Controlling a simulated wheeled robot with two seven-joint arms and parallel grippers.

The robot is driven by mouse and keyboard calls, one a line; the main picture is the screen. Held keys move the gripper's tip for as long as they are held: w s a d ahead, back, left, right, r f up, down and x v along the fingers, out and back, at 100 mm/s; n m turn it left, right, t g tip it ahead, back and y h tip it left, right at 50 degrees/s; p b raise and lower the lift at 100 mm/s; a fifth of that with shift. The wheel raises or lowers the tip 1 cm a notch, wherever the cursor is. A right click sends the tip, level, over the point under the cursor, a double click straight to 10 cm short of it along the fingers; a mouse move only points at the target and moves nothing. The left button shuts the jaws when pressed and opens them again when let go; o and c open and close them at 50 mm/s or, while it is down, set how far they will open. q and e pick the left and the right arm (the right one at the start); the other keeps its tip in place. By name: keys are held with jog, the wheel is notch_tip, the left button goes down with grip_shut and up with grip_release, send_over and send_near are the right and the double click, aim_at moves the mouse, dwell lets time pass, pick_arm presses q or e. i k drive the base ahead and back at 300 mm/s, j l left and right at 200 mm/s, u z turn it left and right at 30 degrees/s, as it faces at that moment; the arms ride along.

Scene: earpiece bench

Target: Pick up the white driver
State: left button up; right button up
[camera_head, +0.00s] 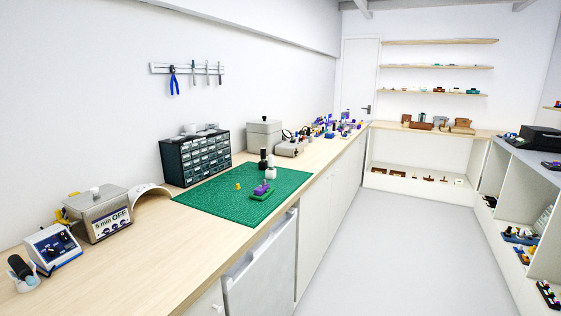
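I cannot pick out a white driver for certain. A small white object (271,173) stands at the back edge of the green mat (225,199), next to a dark bottle-like item (263,160). Several slim tools (207,72) hang from a wall rail, too small to identify. On the mat are a green block with a purple piece (262,190) and a tiny yellow piece (238,187). Neither of my grippers is in view.
A long wooden bench (130,235) runs along the left wall. It holds a metal box marked "5 min OFF" (101,214), a blue-and-white device (53,247), a drawer cabinet (196,157) and a grey box (264,136). The floor (380,260) is clear.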

aim_at(270, 158)
jog(key=i+l+u, duration=0.35)
jog(key=i+l, duration=2.1)
